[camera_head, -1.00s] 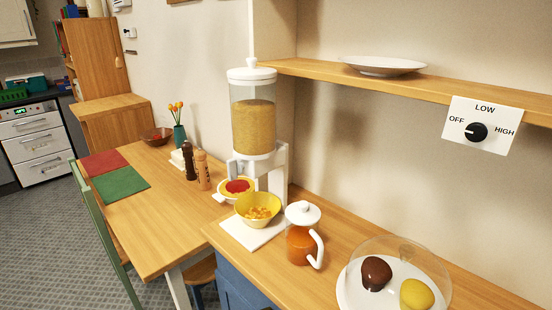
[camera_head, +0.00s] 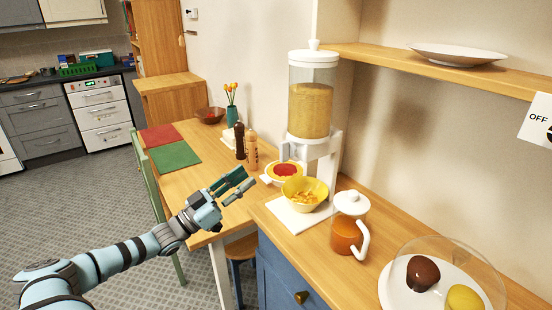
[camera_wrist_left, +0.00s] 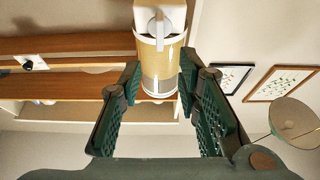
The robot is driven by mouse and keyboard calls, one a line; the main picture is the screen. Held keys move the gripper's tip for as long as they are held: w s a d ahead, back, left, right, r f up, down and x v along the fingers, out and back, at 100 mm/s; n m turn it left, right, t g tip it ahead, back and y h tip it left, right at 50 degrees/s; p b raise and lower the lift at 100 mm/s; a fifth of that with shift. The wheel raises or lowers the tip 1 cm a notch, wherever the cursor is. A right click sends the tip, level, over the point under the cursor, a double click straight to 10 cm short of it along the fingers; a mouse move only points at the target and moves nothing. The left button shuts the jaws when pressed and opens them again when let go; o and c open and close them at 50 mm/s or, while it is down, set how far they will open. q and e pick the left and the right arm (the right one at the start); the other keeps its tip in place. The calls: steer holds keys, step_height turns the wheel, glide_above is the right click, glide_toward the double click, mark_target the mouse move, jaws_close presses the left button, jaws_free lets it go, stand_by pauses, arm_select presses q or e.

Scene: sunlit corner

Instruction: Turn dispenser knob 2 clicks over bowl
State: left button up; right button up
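The dispenser (camera_head: 311,108) is a clear cylinder of golden grain with a white lid and white stand. It also shows upside down in the left wrist view (camera_wrist_left: 160,62). A light bar (camera_wrist_left: 158,24) on its white lower part may be the knob; I cannot tell. The yellow bowl (camera_head: 305,193) stands below the dispenser on a white mat, with yellow-orange pieces inside. My left gripper (camera_head: 243,183) is open and empty, in front of and left of the bowl, apart from it. In the left wrist view the dispenser appears between its fingers (camera_wrist_left: 160,84). My right gripper is out of view.
A jug (camera_head: 348,228) and a domed plate (camera_head: 397,290) are to the right. The shelf (camera_head: 400,66) overhangs the counter. Mats (camera_head: 174,156) lie on the table.

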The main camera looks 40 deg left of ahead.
arm_select(q)
steer(key=b, duration=0.3)
glide_toward(281, 153)
steer(key=w, duration=0.3)
steer(key=w+r, duration=0.1)
steer(key=w+d+r, duration=0.2)
steer(key=shift+w+r, duration=0.1)
steer(key=shift+w, duration=0.3)
steer(key=shift+w+r, duration=0.15)
steer(key=shift+w, duration=0.35)
steer(key=shift+d, duration=0.1)
steer(key=shift+c, duration=0.6)
jaws_close()
